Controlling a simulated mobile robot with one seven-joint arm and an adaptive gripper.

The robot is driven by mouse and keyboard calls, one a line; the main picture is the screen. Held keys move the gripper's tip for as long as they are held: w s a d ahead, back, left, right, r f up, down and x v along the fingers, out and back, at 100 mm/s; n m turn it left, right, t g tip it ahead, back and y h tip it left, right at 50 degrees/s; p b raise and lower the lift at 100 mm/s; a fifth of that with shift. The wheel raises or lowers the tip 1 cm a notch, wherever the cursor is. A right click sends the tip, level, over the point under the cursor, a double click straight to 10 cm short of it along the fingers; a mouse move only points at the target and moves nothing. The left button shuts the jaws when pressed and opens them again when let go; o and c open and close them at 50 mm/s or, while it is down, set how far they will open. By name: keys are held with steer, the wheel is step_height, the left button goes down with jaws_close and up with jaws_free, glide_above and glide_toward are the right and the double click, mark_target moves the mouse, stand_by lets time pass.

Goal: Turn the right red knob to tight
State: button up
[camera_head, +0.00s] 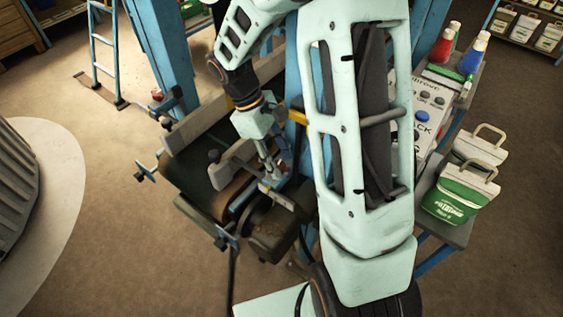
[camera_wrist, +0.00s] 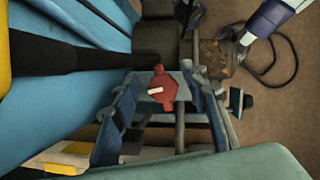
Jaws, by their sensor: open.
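A red knob (camera_wrist: 162,89) with a white pointer bar sits on a blue frame (camera_wrist: 107,125) near the middle of the wrist view. The bar points left and slightly down. In the head view a small red patch beside my fingers looks like this knob, mostly hidden. Another red knob (camera_head: 157,94) shows at the left end of the machine. My gripper (camera_head: 268,170) is open and points down over the right part of the machine, close to the knob. I cannot tell whether it touches it. No label for tight is readable.
Blue posts stand close behind.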

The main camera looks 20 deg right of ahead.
steer(key=shift+s+d+f, duration=0.15)
steer(key=shift+f, duration=0.3)
steer(key=shift+c, duration=0.2)
jaws_close()
steer(key=m+y, duration=0.1)
steer(key=m, duration=0.2)
steer(key=shift+g, duration=0.3)
steer(key=shift+o, duration=0.2)
jaws_free()
steer(key=v, duration=1.2)
